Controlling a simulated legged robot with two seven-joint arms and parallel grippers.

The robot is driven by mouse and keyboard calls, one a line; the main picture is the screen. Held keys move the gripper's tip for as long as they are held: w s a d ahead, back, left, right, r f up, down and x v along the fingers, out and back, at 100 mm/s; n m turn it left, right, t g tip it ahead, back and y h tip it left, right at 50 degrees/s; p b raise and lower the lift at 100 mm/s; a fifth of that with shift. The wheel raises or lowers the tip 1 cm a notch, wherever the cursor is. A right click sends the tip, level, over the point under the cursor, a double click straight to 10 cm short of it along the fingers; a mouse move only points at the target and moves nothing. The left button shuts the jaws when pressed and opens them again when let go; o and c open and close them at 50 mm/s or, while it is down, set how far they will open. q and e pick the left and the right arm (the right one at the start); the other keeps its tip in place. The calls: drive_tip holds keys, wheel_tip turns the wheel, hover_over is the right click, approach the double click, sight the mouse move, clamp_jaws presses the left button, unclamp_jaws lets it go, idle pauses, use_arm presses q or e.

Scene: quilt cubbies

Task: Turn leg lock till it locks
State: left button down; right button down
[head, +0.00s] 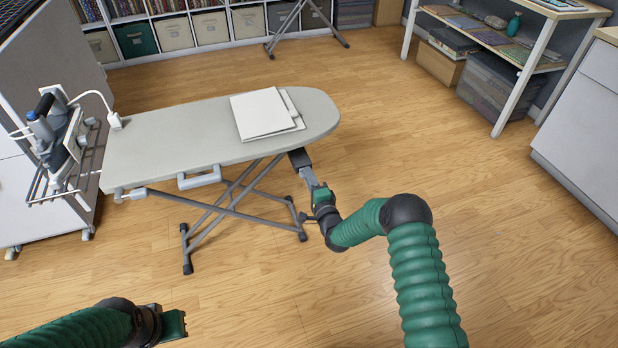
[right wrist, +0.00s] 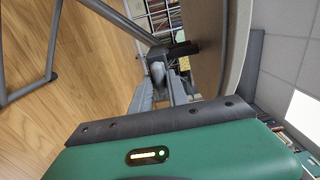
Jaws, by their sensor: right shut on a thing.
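The ironing board (head: 180,145) stands on crossed grey legs (head: 240,200). My right gripper (head: 300,160) reaches under the board's right end, below its near edge. In the right wrist view, the gripper (right wrist: 172,62) is shut on a rounded grey piece (right wrist: 158,74), seemingly the leg lock, beside the board's underside (right wrist: 212,45). Its fingers partly hide that piece, and I cannot tell its turn angle. In the head view the board hides the lock. My left gripper (head: 172,325) is low at the bottom left, away from the board; its fingers are not visible.
Folded white cloth (head: 265,112) lies on the board. A light grey handle (head: 200,178) hangs from its near edge. An iron (head: 45,130) sits in a wire rack (head: 65,180) at the left. Shelves (head: 500,45) stand at the back right. The floor on the right is clear.

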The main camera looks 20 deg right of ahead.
drive_tip(key=shift+s+d+f, duration=0.1)
drive_tip(key=shift+d+f, duration=0.05)
drive_tip(key=shift+f, duration=0.1)
drive_tip(key=c, duration=1.6)
unclamp_jaws()
drive_tip(key=shift+o, duration=1)
drive_tip(key=shift+r, duration=0.15)
drive_tip(key=s+p, duration=0.6)
drive_tip(key=s, duration=1)
drive_tip(key=shift+s+d, duration=0.3)
drive_tip(key=shift+s, duration=0.05)
